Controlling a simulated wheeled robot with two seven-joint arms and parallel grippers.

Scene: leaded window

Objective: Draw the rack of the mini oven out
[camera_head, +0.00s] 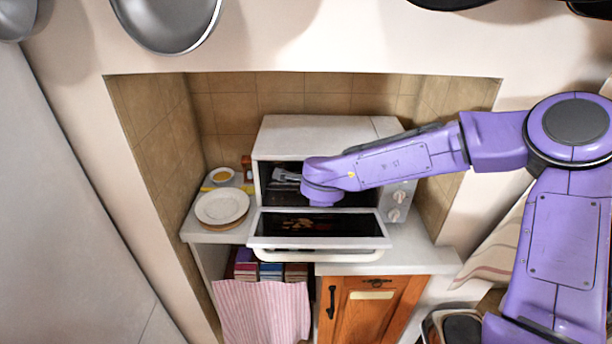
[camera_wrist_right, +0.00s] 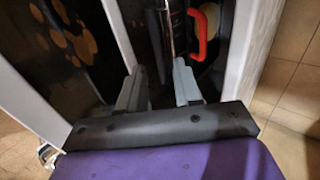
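The white mini oven (camera_head: 330,135) stands in a tiled niche with its glass door (camera_head: 318,229) folded down. My right arm reaches in from the right, and my right gripper (camera_head: 287,177) is at the left part of the oven opening. In the right wrist view the gripper (camera_wrist_right: 160,88) has its two grey fingers apart and seems empty. Thin metal bars, perhaps the rack (camera_wrist_right: 170,30), show beyond the fingertips in the dark interior. A red handle-like loop (camera_wrist_right: 200,38) is beyond the right finger. My arm hides much of the cavity. My left gripper is not in view.
White plates (camera_head: 222,206) and a small bowl (camera_head: 221,175) stand left of the oven. The oven's knobs (camera_head: 394,206) are on its right. A striped cloth (camera_head: 262,308) and a wooden cabinet (camera_head: 368,312) are below. The niche walls are close on both sides.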

